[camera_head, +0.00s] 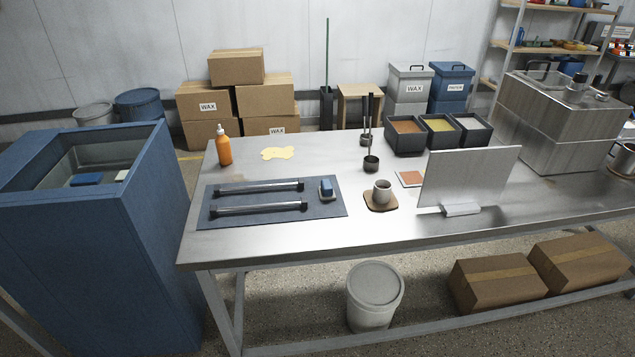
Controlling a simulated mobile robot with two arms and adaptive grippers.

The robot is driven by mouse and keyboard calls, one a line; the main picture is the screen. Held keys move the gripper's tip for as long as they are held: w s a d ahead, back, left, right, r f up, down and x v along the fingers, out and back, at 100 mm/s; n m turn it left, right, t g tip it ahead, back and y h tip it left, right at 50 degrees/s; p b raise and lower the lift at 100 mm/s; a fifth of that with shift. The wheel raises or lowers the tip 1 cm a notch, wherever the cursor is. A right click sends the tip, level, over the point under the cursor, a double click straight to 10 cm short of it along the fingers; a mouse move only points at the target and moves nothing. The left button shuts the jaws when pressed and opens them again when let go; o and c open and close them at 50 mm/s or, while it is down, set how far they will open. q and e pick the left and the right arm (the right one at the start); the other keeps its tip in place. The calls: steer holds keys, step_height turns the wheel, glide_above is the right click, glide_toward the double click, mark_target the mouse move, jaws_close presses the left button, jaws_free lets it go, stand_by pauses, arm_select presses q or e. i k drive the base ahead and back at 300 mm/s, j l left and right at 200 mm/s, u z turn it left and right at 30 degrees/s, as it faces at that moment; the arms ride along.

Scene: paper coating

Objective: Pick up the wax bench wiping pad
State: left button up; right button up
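A small blue pad with a pale underside (327,190) lies at the right end of a dark grey mat (215,217) on the metal bench (330,237); it looks like the wiping pad. Another small blue block (87,179) and a whitish piece (122,175) lie inside the open-topped blue cabinet at left. A flat, irregular yellow patch (278,153) lies on the bench behind the mat. Neither of my grippers is in view.
Two dark bars (258,208) lie on the mat beside the pad. An orange bottle (224,148), a cup (382,191) on a coaster, an upright panel (468,177) and several dark trays (440,131) stand on the bench. The blue cabinet (100,240) stands left of it. The bench's front strip is clear.

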mark_target(327, 192)
steer(key=i+l, duration=0.4)
steer(key=i+l+u, duration=0.15)
steer(key=i+l, duration=0.2)
steer(key=l, duration=0.3)
